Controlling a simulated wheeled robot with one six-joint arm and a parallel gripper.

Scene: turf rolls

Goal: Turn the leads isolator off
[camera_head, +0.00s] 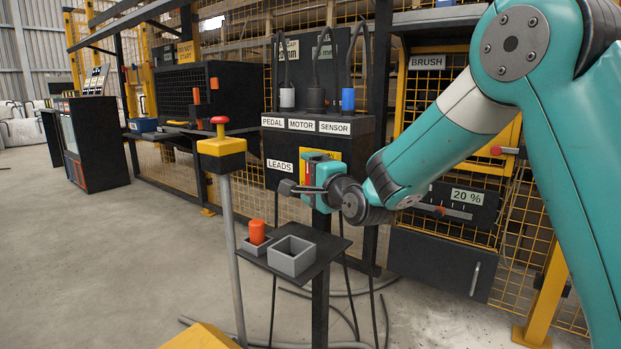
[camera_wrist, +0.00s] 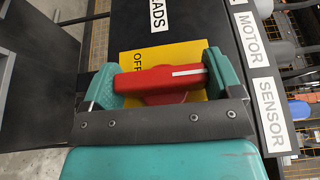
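The leads isolator has a red handle (camera_wrist: 160,79) on a yellow plate (camera_wrist: 176,52) with OFF lettering beside the handle. A white line marks the handle's right part in the wrist view. My gripper (camera_wrist: 161,76) has a teal finger at each end of the handle, with no clear gap at either end; it looks shut on it. In the head view my gripper (camera_head: 308,187) is at the front of the dark box beside the LEADS label (camera_head: 279,165). There the yellow plate (camera_head: 307,173) shows only partly behind my gripper.
Above are the PEDAL, MOTOR and SENSOR labels (camera_head: 303,125). A red-topped yellow button post (camera_head: 221,146) stands left of my gripper. Below it is a shelf with a grey open box (camera_head: 291,256) and an orange cylinder (camera_head: 257,232). A 20 % slider panel (camera_head: 466,202) is at the right.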

